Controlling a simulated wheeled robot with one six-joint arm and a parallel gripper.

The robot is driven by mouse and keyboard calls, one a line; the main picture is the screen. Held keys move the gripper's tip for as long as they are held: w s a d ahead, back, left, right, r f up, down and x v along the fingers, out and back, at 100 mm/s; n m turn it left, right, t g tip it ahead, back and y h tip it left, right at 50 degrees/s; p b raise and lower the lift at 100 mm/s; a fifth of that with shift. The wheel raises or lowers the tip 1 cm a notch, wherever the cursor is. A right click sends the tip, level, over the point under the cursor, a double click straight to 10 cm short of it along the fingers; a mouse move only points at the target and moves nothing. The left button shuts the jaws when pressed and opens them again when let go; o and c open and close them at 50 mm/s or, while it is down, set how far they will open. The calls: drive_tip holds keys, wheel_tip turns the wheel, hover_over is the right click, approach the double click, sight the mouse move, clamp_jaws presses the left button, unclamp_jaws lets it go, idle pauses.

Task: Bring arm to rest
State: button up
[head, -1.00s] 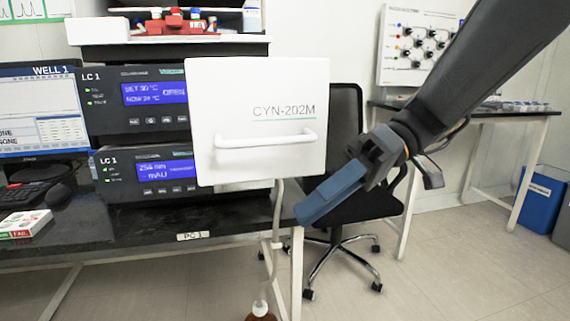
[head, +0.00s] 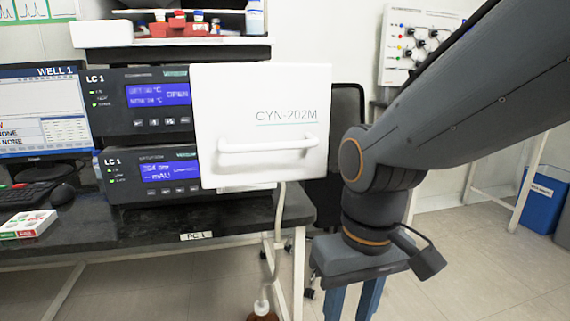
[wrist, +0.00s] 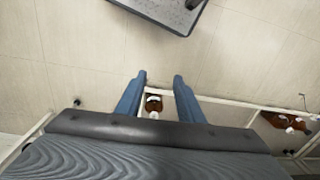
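My gripper (head: 354,300) hangs below my arm at the lower middle right of the head view, with its blue fingers pointing down and cut off by the frame's bottom edge. In the wrist view my gripper (wrist: 158,78) shows both blue fingers apart with nothing held between them. A brown bottle (wrist: 153,104) shows through the gap, farther away near a white frame bar. My gripper is in front of the bench's right end, apart from the white door marked CYN-202M (head: 258,100).
The white door stands out from the LC 1 units (head: 150,180) on the black bench (head: 130,220). A brown bottle (head: 262,314) is low by the bench leg. An office chair (head: 347,110) is partly hidden behind my arm. A blue bin (head: 543,200) stands at right. Floor at lower right is clear.

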drive_tip(key=d+r+m+p, duration=0.3)
drive_tip(key=d+r+p, duration=0.7)
drive_tip(key=p, duration=0.9)
drive_tip(key=shift+r+m+h, duration=0.3)
drive_tip(key=shift+r, duration=0.55)
idle(1.4)
